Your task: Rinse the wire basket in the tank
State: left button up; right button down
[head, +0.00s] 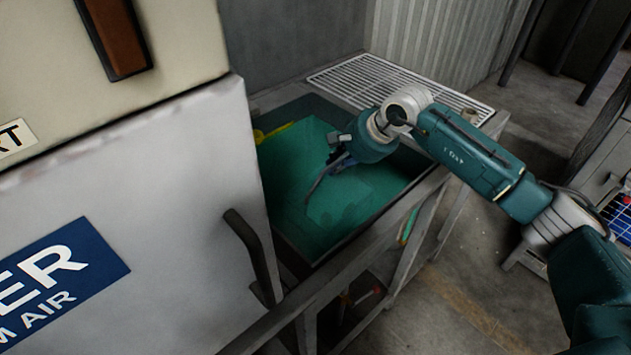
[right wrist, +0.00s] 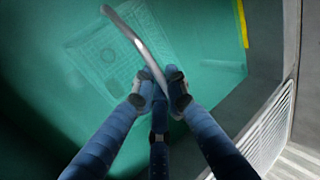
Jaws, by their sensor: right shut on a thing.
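The tank (head: 290,175) is a dark rectangular tub filled with green liquid. My right gripper (head: 338,164) is over the tank, just above the liquid. In the right wrist view my right gripper (right wrist: 160,92) is shut on the curved grey handle (right wrist: 135,38) of the wire basket (right wrist: 108,55). The basket shows as a pale, blurred grid through the green liquid, below the handle. In the head view the submerged basket (head: 338,205) is only a faint lighter shape. My left gripper is in neither view.
A white slatted drain rack (head: 365,78) adjoins the tank's far side. A yellow object (head: 272,132) lies along the tank's far-left edge. A large grey cabinet (head: 150,200) with a dark handle (head: 250,250) stands close on the left. Concrete floor (head: 490,285) lies to the right.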

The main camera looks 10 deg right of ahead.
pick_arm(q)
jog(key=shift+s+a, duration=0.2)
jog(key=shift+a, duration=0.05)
pick_arm(e)
jog(key=shift+w+r, duration=0.1)
jog(key=shift+r, duration=0.2)
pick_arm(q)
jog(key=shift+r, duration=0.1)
pick_arm(e)
jog(key=shift+r, duration=0.15)
pick_arm(q)
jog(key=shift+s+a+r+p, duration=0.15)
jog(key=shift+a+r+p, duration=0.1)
jog(key=shift+p, duration=0.1)
pick_arm(e)
jog(key=shift+r, duration=0.7)
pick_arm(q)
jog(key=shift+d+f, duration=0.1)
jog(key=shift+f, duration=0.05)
pick_arm(e)
jog(key=shift+f, duration=0.15)
pick_arm(q)
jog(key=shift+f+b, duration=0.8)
jog(key=shift+b, duration=0.1)
pick_arm(e)
jog(key=shift+f, duration=0.75)
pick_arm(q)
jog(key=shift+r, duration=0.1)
pick_arm(e)
jog(key=shift+r, duration=0.15)
